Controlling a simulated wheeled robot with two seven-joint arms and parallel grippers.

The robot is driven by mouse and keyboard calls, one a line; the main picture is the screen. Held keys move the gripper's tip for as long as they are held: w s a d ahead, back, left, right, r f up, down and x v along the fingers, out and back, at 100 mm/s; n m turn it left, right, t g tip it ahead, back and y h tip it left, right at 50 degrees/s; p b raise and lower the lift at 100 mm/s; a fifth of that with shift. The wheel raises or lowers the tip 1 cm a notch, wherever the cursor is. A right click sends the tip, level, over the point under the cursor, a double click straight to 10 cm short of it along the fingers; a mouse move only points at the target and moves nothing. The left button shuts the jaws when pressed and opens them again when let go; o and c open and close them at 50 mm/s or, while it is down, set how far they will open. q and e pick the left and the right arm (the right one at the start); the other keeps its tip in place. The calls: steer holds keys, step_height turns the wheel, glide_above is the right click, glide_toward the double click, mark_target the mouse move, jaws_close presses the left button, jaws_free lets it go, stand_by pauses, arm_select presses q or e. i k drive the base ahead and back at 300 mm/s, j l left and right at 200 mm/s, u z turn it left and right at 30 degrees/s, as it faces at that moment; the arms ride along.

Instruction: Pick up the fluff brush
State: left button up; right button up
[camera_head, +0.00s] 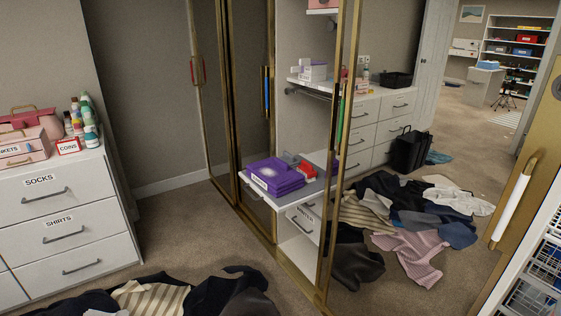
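I cannot clearly pick out a fluff brush in the head view. Small items stand near the wardrobe, including a red and grey item (305,171) beside a purple stack (274,178) on the pull-out shelf, but I cannot tell what it is. Neither of my grippers shows in the head view.
Clothes heap (150,296) lies on the carpet at the front; another clothes pile (405,222) lies beyond the brass-framed wardrobe (322,235). A white dresser (68,205) with labelled drawers stands left. Bare carpet (185,228) lies between.

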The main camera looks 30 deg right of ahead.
mark_target(306, 168)
steer(key=i+j+z, duration=0.1)
steer(key=i+z, duration=0.35)
steer(key=i+j+z, duration=0.45)
steer(key=i, duration=0.15)
steer(key=i+j+z, duration=0.45)
